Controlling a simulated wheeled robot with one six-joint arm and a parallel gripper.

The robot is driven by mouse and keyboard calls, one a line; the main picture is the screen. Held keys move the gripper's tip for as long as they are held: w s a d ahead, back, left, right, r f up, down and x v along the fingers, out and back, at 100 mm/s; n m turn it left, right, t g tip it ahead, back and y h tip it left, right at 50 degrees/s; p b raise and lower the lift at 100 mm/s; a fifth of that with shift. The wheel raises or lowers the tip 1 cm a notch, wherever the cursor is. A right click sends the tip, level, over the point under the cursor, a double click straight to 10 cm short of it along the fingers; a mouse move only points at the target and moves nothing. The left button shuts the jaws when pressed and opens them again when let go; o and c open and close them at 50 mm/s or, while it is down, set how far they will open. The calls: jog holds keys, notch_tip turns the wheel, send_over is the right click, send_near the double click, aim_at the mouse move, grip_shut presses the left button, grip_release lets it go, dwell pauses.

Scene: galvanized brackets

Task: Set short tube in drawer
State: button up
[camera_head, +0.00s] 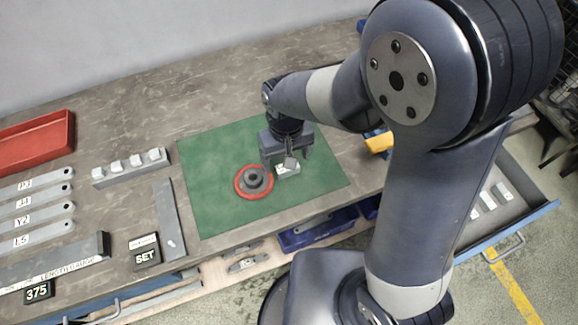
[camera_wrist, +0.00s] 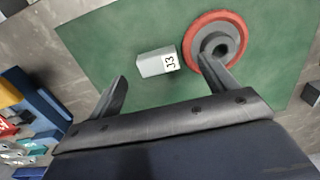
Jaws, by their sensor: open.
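A short pale grey tube (camera_wrist: 152,64) with a white label on one end lies on the green mat (camera_wrist: 85,45). It also shows in the head view (camera_head: 288,170), partly hidden by my gripper. My gripper (camera_head: 289,157) is open above the tube and holds nothing. In the wrist view its fingers (camera_wrist: 163,70) stand to either side of the tube, apart from it. The right finger overlaps a grey flanged ring on a red disc (camera_wrist: 218,16). An open drawer (camera_head: 524,218) at the right holds several labelled grey pieces; my arm hides part of it.
The red disc (camera_head: 241,193) lies just left of the tube. A yellow-topped item (camera_head: 379,143) stands right of the mat. A notched grey block (camera_head: 130,170), labelled strips (camera_head: 35,206) and a red tray (camera_head: 36,138) lie left. Blue bins (camera_head: 318,229) sit below the bench edge.

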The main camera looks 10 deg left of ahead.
aim_at(289, 171)
jog(key=f, duration=0.3)
jog(key=f+p, duration=0.1)
jog(key=shift+w+d+f, duration=0.1)
jog(key=shift+d+f, duration=0.05)
jog(key=shift+d, duration=0.2)
jog(key=shift+f, duration=0.65)
jog(key=c, duration=1.2)
